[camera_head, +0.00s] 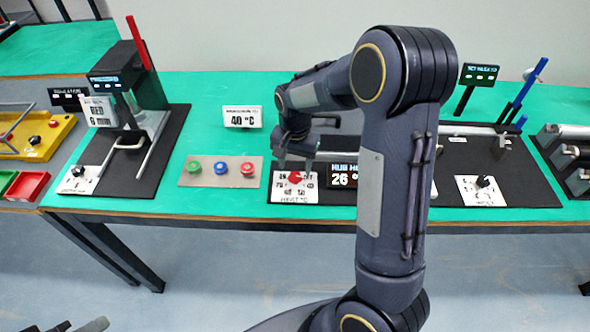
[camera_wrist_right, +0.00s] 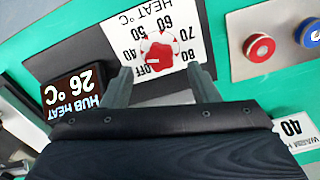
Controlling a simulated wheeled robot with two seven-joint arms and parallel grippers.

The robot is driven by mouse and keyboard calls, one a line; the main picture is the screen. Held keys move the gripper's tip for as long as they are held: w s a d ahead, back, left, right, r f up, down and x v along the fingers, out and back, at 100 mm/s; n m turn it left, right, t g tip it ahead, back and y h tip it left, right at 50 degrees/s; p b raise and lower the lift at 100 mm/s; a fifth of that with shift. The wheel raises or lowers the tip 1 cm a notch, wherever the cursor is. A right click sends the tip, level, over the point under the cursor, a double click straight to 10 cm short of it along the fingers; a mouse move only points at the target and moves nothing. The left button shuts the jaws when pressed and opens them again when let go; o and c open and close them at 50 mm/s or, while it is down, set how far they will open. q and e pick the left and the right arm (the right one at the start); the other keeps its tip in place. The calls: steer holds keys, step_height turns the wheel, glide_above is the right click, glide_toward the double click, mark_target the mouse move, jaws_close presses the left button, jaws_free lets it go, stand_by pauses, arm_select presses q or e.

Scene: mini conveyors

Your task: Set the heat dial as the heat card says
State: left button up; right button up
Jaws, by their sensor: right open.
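The heat dial has a red knob (camera_head: 295,177) on a white plate marked HEAT °C. In the right wrist view the knob (camera_wrist_right: 157,46) shows upside down, ringed by numbers and OFF; a pale mark on it seems to lie on the OFF side. The heat card (camera_head: 242,116) stands behind and reads 40 °C; part of it shows in the right wrist view (camera_wrist_right: 291,128). My right gripper (camera_head: 295,160) is open just above the dial. Its fingers (camera_wrist_right: 160,84) are apart with nothing between them. My left gripper is not clearly seen.
The HUB HEAT display (camera_head: 343,176) right of the dial reads 26 °C. A plate (camera_head: 225,178) with green, blue and red buttons lies to the left. My right arm hides part of the conveyor behind it. Green table is clear around the card.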

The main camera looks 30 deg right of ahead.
mark_target(295, 176)
step_height(295, 176, up, 4)
steer(key=shift+f, duration=0.1)
steer(key=shift+r, duration=0.3)
steer(key=shift+s+r, duration=0.1)
steer(key=shift+s, duration=0.05)
steer(key=s+a+r+n+t+y, duration=0.1)
steer(key=s+a+r+n+t, duration=0.1)
steer(key=s, duration=0.5)
steer(key=s+a+r+n+t+y, duration=0.1)
steer(key=s+a+r+n, duration=0.2)
steer(key=s, duration=0.5)
steer(key=s+a+r+n+t+y, duration=0.1)
steer(key=s+a+r+n+t, duration=0.1)
steer(key=s, duration=0.5)
steer(key=shift+s+a+r+n+t+y, duration=0.2)
steer(key=shift+r+n+t+y, duration=0.1)
steer(key=shift+y, duration=0.1)
steer(key=shift+s+f, duration=0.1)
steer(key=shift+c, duration=0.2)
